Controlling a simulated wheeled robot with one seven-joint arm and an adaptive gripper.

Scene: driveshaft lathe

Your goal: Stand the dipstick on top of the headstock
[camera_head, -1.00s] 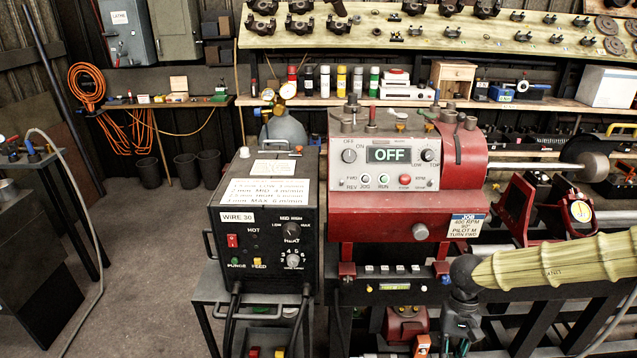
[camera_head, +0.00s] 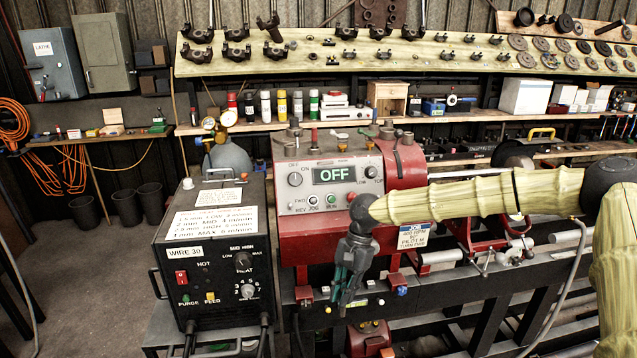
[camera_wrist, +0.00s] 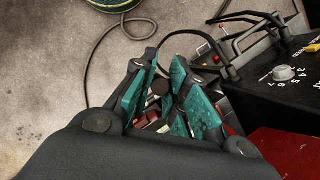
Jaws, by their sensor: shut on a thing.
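The headstock (camera_head: 409,165) is the red lathe housing with a grey panel reading OFF, in the middle of the head view. Small knobs and short upright pieces stand on its top. My gripper (camera_head: 345,298) hangs in front of the headstock's lower front, fingers pointing down, well below its top. In the wrist view its teal finger pads (camera_wrist: 158,115) are close around a small dark round-ended piece (camera_wrist: 155,88), which I take as the dipstick. The pads hide most of it, so its length and tilt cannot be told.
A black welder box (camera_head: 213,255) stands left of the headstock. A gas bottle (camera_head: 228,158) with gauges is behind it. A rail with small buttons runs below the headstock near my gripper. Shelves (camera_head: 440,118) with bottles and boxes fill the back. Bare floor lies at left.

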